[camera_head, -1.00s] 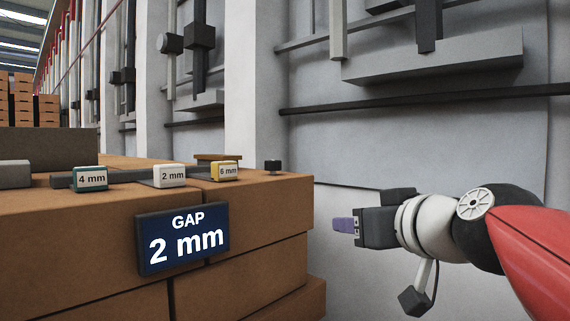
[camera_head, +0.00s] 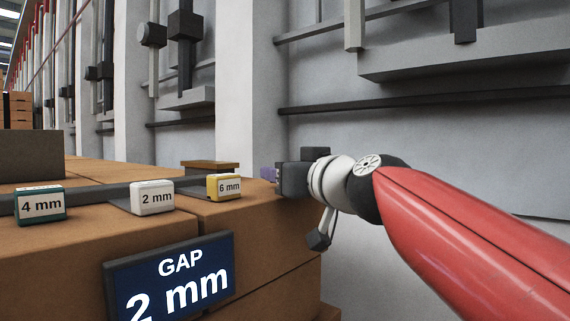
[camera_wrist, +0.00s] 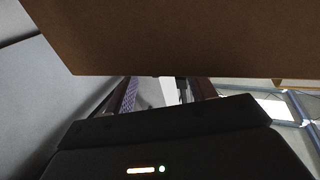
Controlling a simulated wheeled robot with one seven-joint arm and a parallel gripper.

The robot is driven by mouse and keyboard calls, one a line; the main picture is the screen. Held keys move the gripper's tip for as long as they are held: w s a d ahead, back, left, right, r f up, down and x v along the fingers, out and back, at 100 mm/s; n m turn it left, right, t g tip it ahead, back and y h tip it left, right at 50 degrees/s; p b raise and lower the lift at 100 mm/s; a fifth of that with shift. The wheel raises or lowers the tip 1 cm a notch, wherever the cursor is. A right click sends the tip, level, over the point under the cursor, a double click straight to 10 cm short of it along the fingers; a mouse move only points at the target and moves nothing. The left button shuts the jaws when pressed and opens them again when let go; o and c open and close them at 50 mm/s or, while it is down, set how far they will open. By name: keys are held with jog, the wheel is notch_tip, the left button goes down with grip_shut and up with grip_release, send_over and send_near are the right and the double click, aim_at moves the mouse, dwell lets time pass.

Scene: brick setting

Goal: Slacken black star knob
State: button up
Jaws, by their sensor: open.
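The black star knob does not show clearly now. In the head view, my gripper (camera_head: 267,174) covers the spot by the brick stack's right end where a small black knob stood earlier. The gripper's purple fingertips point left, level with the top of the stack. In the wrist view, the two fingers of my gripper (camera_wrist: 164,88) are spread apart. A small dark shape shows between them, but I cannot tell whether it is the knob or whether the fingers are around it. A blue sign (camera_head: 172,279) reads "GAP 2 mm".
The brick stack (camera_head: 270,238) is close to my gripper and fills the top of the wrist view (camera_wrist: 170,35). Blocks marked 4 mm (camera_head: 40,205), 2 mm (camera_head: 152,198) and 6 mm (camera_head: 223,187) sit along a dark bar. A grey wall (camera_head: 390,135) stands behind.

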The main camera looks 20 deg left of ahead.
jog(key=shift+p+x, duration=0.45)
jog(key=shift+x, duration=1.25)
jog(key=shift+c, duration=0.2)
jog(key=c, duration=0.9)
jog(key=shift+f, duration=0.1)
